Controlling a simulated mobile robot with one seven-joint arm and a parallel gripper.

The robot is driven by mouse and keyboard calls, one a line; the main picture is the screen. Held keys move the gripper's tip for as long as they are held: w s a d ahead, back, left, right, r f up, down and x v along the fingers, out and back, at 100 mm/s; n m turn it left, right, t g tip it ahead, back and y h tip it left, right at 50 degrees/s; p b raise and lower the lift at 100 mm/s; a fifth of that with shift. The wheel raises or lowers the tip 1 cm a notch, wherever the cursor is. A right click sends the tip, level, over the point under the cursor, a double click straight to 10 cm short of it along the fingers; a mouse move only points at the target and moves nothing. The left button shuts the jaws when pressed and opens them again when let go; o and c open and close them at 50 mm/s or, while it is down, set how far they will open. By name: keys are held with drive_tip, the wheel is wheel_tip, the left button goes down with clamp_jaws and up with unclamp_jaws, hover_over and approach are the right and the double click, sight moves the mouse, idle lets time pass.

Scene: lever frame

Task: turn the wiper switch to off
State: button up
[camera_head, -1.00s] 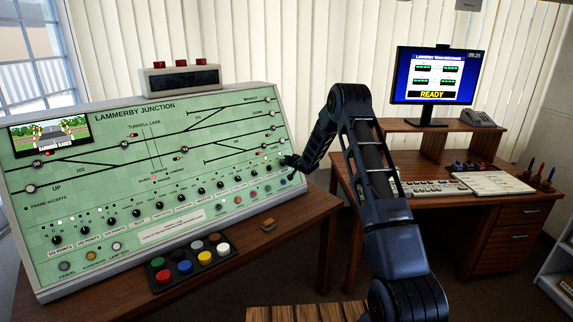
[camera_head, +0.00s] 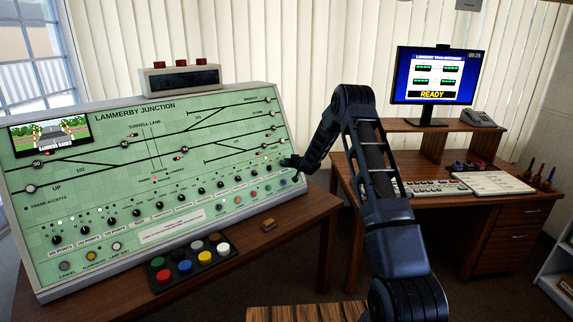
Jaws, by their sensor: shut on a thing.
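The green control panel (camera_head: 150,190) labelled Lammerby Junction stands on a wooden desk at the left, with a row of small black rotary switches (camera_head: 160,206) along its lower part. My gripper (camera_head: 287,162) is at the panel's right end, touching its face. It is shut on a small switch there, which its fingers hide. The labels near it are too small to read, so the wiper switch's marking and position cannot be made out.
A block of coloured push buttons (camera_head: 192,262) and a small brown item (camera_head: 268,225) lie on the desk before the panel. A second desk (camera_head: 440,210) with monitor (camera_head: 435,78), keyboard and phone (camera_head: 478,117) stands at the right.

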drive_tip(key=n, duration=0.3)
drive_tip(key=n+y, duration=0.1)
drive_tip(key=n, duration=0.2)
drive_tip(key=shift+g, duration=0.3)
drive_tip(key=n, duration=0.5)
drive_tip(key=shift+g+y, duration=0.4)
drive_tip(key=shift+n, duration=0.4)
drive_tip(key=o, duration=0.6)
drive_tip(key=shift+o, duration=0.2)
drive_tip(key=shift+s, duration=0.1)
drive_tip(key=v, duration=1)
drive_tip(key=shift+s+d+r, duration=0.15)
drive_tip(key=shift+s+d, duration=0.05)
drive_tip(key=shift+d, duration=0.05)
